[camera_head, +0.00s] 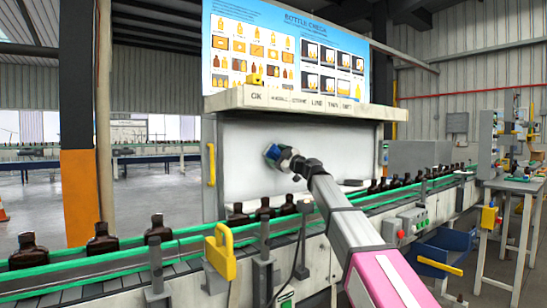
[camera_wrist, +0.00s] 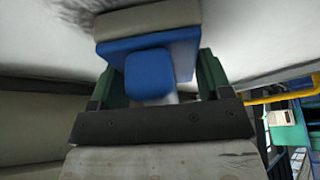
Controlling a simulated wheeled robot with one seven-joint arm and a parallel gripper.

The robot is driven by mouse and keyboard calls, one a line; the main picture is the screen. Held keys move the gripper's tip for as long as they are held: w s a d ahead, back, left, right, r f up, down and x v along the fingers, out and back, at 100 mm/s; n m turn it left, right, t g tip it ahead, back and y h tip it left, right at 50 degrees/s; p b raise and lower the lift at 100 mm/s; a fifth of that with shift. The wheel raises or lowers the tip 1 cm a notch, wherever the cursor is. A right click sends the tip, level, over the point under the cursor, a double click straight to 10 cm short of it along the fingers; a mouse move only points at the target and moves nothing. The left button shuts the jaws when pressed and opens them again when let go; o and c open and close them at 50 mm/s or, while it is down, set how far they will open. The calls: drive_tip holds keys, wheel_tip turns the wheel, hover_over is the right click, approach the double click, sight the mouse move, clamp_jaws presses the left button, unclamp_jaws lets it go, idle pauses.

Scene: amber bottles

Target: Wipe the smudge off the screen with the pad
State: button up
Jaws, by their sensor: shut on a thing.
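The screen (camera_head: 235,165) is the pale upright panel under the shelf with labels; it also fills the top of the wrist view (camera_wrist: 235,30). A dark grey smudge (camera_wrist: 80,10) shows on it at the top left of the wrist view, beside the pad, which hides part of the screen. The pad (camera_head: 271,153) has a blue back and handle and a grey-beige layer, clear in the wrist view (camera_wrist: 150,60). My gripper (camera_head: 287,160) is shut on its blue handle. The pad is close in front of the screen; I cannot tell whether it touches.
A conveyor with green rails (camera_head: 190,240) carries several amber bottles (camera_head: 103,238) below the screen. A yellow bracket (camera_head: 221,252) stands at its near edge. A shelf (camera_head: 300,100) juts out above the screen. A blue bin (camera_head: 445,250) is at the lower right.

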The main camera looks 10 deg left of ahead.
sight(274, 153)
drive_tip(key=w+d, duration=0.5)
drive_tip(key=w, duration=0.2)
drive_tip(key=shift+d, duration=0.35)
idle(0.6)
drive_tip(key=shift+a, duration=0.1)
drive_tip(key=shift+s+a, duration=0.75)
drive_tip(key=shift+s, duration=0.2)
drive_tip(key=shift+s+a, duration=0.7)
drive_tip(key=shift+s, duration=0.3)
drive_tip(key=shift+s+a, duration=0.75)
drive_tip(key=shift+s, duration=0.2)
drive_tip(key=shift+s+a, duration=1.25)
drive_tip(key=shift+s+d, duration=1.95)
drive_tip(key=shift+d, duration=0.3)
drive_tip(key=shift+s+d, duration=0.1)
